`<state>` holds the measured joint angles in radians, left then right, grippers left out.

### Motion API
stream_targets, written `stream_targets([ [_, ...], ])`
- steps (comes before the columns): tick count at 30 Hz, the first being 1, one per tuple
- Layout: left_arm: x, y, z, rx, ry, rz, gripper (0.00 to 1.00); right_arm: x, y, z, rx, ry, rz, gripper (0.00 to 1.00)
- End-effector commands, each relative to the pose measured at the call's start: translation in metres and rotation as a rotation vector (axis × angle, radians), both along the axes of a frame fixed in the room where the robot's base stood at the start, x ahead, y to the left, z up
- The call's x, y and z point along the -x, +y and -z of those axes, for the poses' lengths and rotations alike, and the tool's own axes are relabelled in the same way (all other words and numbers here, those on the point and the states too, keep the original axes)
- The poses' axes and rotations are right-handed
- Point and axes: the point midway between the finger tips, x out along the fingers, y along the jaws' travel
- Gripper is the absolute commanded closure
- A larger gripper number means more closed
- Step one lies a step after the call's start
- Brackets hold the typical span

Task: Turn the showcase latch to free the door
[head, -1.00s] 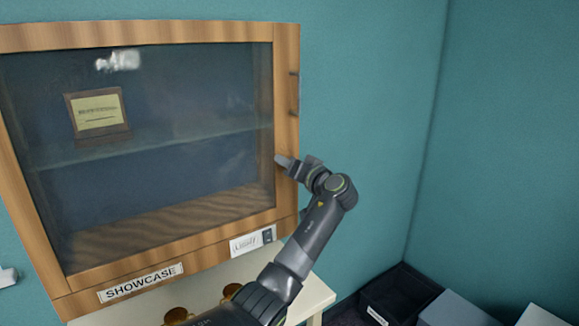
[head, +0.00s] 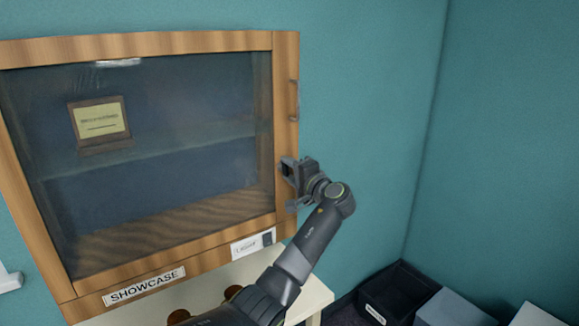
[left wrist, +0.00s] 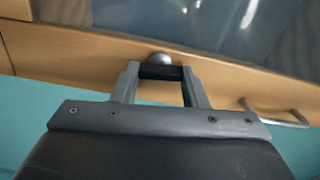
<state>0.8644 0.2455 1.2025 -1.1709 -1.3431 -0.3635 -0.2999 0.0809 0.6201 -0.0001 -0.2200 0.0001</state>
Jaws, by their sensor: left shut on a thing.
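The showcase (head: 150,42) is a wooden cabinet with a glass-fronted door (head: 160,165), which looks closed in the head view. My left gripper (head: 288,184) is at the right side of its frame, below the metal door handle (head: 295,100). In the left wrist view, its two fingers (left wrist: 160,72) are on either side of the latch (left wrist: 160,59), a rounded grey knob with a dark bar, and are shut on it. The handle (left wrist: 275,112) shows to the right there. In the head view the gripper hides the latch. My right gripper is not in view.
A plaque (head: 101,122) stands on the shelf behind the glass. A small light switch (head: 267,239) and label are on the lower frame. A pale table (head: 305,290) is below. A dark bin (head: 400,290) and boxes stand at the lower right.

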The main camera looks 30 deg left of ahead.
Motion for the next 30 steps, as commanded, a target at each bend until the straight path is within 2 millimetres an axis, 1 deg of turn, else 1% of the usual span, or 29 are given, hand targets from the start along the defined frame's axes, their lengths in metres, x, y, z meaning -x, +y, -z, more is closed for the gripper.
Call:
stream_targets([
  [1,-0.0003,-0.0006,-0.0016,-0.009,0.023,0.002,0.83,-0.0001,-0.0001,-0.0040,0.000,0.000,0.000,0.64],
  [10,-0.0004,-0.0007,-0.0003,-0.048,0.116,0.002,0.83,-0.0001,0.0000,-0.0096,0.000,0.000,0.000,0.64],
  [26,-0.0003,-0.0005,0.0006,-0.056,0.135,0.002,0.83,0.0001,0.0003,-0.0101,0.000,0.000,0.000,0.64],
  [27,-0.0004,-0.0004,0.0006,-0.056,0.135,0.002,0.55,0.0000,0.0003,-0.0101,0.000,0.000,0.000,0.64],
  [30,-0.0003,-0.0003,0.0007,-0.056,0.135,0.001,0.42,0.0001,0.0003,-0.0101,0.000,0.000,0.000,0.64],
])
